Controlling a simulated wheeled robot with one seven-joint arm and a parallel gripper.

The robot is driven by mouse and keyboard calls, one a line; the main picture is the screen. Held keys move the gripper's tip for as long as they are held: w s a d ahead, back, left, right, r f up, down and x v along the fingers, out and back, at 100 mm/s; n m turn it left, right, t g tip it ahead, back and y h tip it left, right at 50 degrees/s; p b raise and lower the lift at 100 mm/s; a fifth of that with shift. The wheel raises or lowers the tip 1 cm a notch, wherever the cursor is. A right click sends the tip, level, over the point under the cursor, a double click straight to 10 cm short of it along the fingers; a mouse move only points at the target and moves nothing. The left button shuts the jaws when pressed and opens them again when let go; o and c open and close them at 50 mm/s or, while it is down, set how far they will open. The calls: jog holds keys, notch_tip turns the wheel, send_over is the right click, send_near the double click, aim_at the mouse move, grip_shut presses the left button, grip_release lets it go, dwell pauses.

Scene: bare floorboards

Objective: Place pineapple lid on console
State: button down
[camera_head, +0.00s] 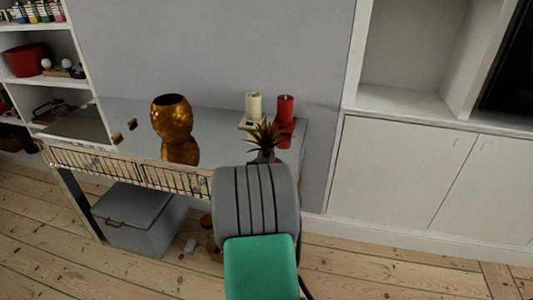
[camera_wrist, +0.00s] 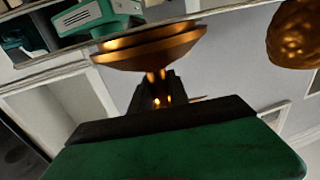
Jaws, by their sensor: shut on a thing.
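My gripper (camera_wrist: 157,98) is shut on the narrow stem of a shiny gold, flared piece, the pineapple lid (camera_wrist: 150,47), in the wrist view. In the head view my arm hides the gripper. A spiky brown tuft (camera_head: 266,136) shows just above the arm; I cannot tell whether it is part of the lid. The console (camera_head: 215,128) has a mirror-like top. The gold pineapple body (camera_head: 171,115) stands upright and open on it, left of my arm. Part of it also shows at the upper right of the wrist view (camera_wrist: 295,35), apart from the lid.
Small brown pieces (camera_head: 124,130) lie left of the pineapple body. A grey box (camera_head: 145,220) sits underneath. Mirror top is clear between pineapple body and candles.

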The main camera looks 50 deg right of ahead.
aim_at(274, 136)
notch_tip(274, 136, up, 3)
jog(key=s+r, duration=0.1)
jog(key=r, duration=0.1)
jog(key=s+a+r+p, duration=0.1)
jog(key=s+r, duration=0.1)
jog(key=s+a+r, duration=0.1)
jog(key=r, duration=0.1)
jog(key=shift+s+a+r+p, duration=0.2)
jog(key=shift+s+r+p, duration=0.05)
jog(key=shift+r+p, duration=0.15)
jog(key=s+a+r, duration=0.3)
jog(key=s+a, duration=0.2)
jog(key=s, duration=0.2)
jog(key=w+a+n+t+y+p, duration=0.7)
jog(key=w+a+y, duration=0.1)
jog(key=w+a, duration=1.2)
jog(key=w+a+n+t+y+p, duration=0.15)
jog(key=a+y, duration=0.25)
jog(key=a, duration=0.6)
jog(key=a+n+y+p, duration=0.1)
jog(key=a+n+y, duration=0.2)
jog(key=a, duration=0.7)
jog(key=shift+s+r, duration=0.6)
jog(key=shift+s, duration=0.35)
jog(key=shift+s+r, duration=0.6)
jog(key=shift+s, duration=0.3)
